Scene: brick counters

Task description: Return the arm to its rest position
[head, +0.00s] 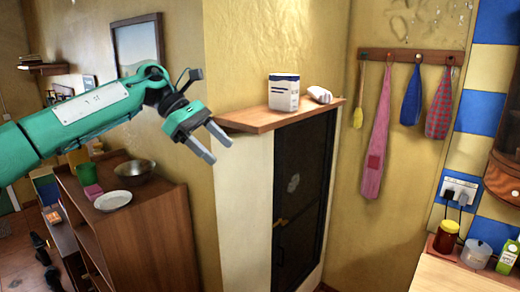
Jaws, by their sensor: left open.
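My left arm comes in from the left, raised in front of the yellow wall. Its gripper (214,147) is open and empty, with its two grey fingers pointing down and to the right. The gripper is left of and a little below a wooden shelf (262,122) in the picture. It appears apart from the shelf, though the depth between them is hard to judge. My right gripper is out of view.
A white box (284,94) and a small white object (319,94) stand on the shelf. A brown cabinet (150,212) with a metal bowl (134,170) and white plate (113,200) is below my arm. A counter (440,276) with jars is at lower right.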

